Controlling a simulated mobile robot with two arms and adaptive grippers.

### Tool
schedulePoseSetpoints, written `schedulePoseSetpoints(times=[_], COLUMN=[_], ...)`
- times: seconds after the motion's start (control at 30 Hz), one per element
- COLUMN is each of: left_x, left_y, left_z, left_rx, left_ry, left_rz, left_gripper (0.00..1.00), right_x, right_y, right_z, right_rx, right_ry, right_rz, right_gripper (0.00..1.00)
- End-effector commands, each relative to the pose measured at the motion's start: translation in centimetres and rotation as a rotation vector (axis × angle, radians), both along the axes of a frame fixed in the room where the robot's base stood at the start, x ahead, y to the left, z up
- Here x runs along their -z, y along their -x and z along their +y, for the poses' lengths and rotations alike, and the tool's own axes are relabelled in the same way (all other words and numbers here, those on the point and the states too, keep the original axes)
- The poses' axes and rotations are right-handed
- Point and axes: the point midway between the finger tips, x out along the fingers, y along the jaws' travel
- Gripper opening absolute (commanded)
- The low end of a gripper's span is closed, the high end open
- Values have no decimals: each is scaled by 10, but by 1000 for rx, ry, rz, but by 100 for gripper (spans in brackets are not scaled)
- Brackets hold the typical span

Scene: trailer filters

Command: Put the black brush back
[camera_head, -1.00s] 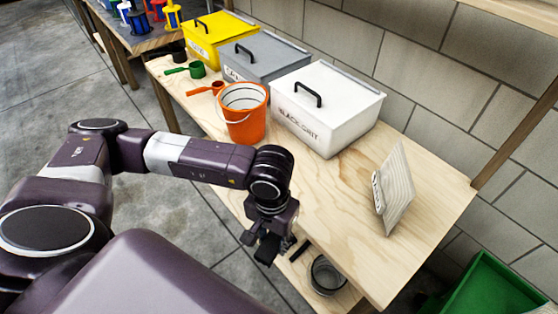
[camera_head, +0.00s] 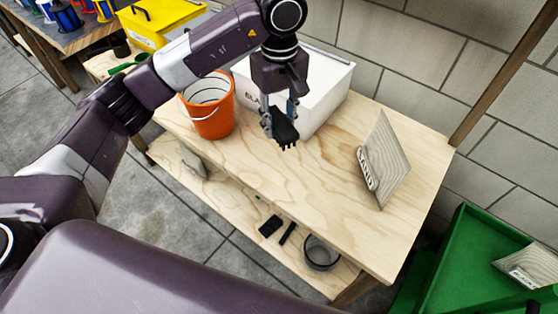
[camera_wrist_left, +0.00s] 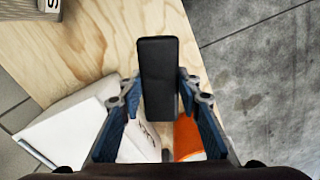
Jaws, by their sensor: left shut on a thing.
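My left gripper (camera_head: 279,112) is shut on the black brush (camera_head: 284,127) and holds it above the wooden workbench (camera_head: 300,185), in front of the white box. The brush's bristle end points down towards the bench top. In the left wrist view the brush (camera_wrist_left: 158,75) is a dark, flat rounded block between the two blue-grey fingers. Whether it touches the bench is hard to tell. My right gripper is not in view.
An orange bucket (camera_head: 210,120) stands left of the gripper, the white box (camera_head: 325,85) behind it. The lower shelf (camera_head: 235,215) holds small black items (camera_head: 270,226) and a round container (camera_head: 321,255). A green bin (camera_head: 440,270) is at bottom right.

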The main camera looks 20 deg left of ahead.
Motion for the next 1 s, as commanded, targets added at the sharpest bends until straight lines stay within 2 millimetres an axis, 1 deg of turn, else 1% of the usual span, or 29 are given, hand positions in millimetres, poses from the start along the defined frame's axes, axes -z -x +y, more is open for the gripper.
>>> schedulePoseSetpoints(times=[0.03, 0.2, 0.33, 0.4, 0.67, 0.83, 0.9, 1.0], left_x=[14, 59, 85, 95, 114, 140, 146, 146], left_y=[1, 1, 1, 0, 0, 1, 0, 0], left_z=[0, 0, 0, 0, 0, 0, 0, 0], left_rx=[-1, -1, 0, 1, 1, 0, 1, 2], left_ry=[1, 0, 1, 1, 1, 1, 1, 1], left_rz=[5, 4, 1, 0, -1, 1, -2, -4], left_gripper=[9, 9, 9, 9, 9, 9, 9, 9], right_x=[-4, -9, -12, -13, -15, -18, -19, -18], right_y=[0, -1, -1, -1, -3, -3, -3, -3], right_z=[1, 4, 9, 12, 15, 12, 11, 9], right_rx=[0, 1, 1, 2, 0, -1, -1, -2], right_ry=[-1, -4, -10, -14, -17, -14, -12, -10], right_rz=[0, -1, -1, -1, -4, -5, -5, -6], right_gripper=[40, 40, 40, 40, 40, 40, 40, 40])
